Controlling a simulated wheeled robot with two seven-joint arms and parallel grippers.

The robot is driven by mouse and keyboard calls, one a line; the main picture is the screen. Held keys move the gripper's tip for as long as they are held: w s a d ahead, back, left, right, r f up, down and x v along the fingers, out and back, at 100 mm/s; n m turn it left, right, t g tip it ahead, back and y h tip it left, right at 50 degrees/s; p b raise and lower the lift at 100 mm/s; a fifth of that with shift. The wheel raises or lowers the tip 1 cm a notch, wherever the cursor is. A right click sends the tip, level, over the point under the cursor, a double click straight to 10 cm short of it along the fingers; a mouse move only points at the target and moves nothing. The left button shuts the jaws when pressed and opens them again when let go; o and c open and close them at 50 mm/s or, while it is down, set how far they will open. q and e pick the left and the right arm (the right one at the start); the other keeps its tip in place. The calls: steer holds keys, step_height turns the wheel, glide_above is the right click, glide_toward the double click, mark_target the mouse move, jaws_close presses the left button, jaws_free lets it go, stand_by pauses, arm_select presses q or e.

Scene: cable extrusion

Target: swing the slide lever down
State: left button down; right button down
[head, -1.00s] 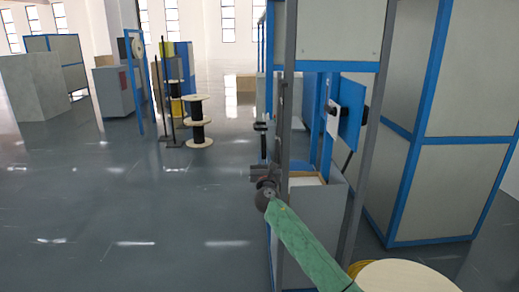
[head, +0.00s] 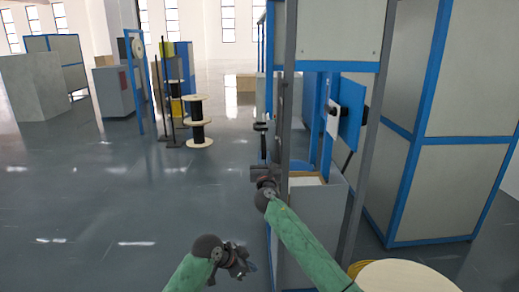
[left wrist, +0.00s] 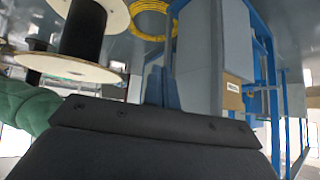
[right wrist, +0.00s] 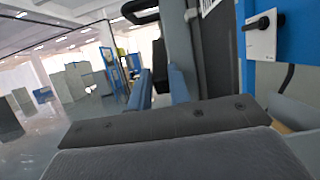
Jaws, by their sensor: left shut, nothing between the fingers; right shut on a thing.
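The slide lever (head: 261,140) shows as a dark upright bar with a black end at the left side of the blue-framed machine. In the right wrist view a black grip piece (right wrist: 160,66) stands between the blue-grey fingers. My right gripper (head: 257,173) is at the machine's left side, shut on this piece, which I take to be part of the lever. The fingers partly hide it. My left gripper (head: 249,264) is low at the bottom of the head view, away from the lever. Its fingers (left wrist: 162,85) are shut with nothing between them.
The blue-framed machine (head: 318,220) stands right of centre, with a white switch plate (head: 333,118) on a blue panel. A pale cable spool (head: 370,278) and yellow coil lie at bottom right. Another spool (head: 200,122) stands at the back left. The floor at left is clear.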

mark_target(263, 146)
arm_select(q)
steer(key=w+a+r+m+h, duration=0.1)
steer(key=w+r+m, duration=0.1)
steer(key=w+r, duration=0.85)
steer(key=w+a+r+m+t, duration=0.1)
steer(key=w+r+m, duration=0.3)
steer(key=r, duration=1.1)
steer(key=w+a+r+m+h, duration=0.1)
steer(key=w+r, duration=0.8)
steer(key=r, duration=0.3)
steer(key=a+f+x, duration=0.1)
steer(key=x, duration=1.1)
steer(key=shift+w+a+f, duration=0.15)
steer(key=shift+w+f, duration=0.2)
steer(key=shift+f, duration=0.05)
